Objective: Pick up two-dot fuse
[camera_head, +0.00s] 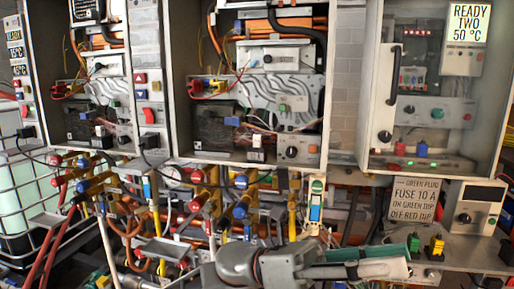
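A green plug-like piece (413,243) and a yellow plug-like piece (435,246) stand upright on the grey shelf (463,257) at the lower right. They may be fuses, but their dots are too small to make out. My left gripper (385,262) reaches in at the bottom centre, with its fingers pointing right. Its fingertips are just left of and in front of the green piece, and I cannot tell whether they touch it. The gap between the fingers is not clear, and no held object is plain to see. My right gripper is not in view.
Open heater cabinets (345,80) fill the back. Valves and pipes crowd the lower left beside a caged white tank (20,190).

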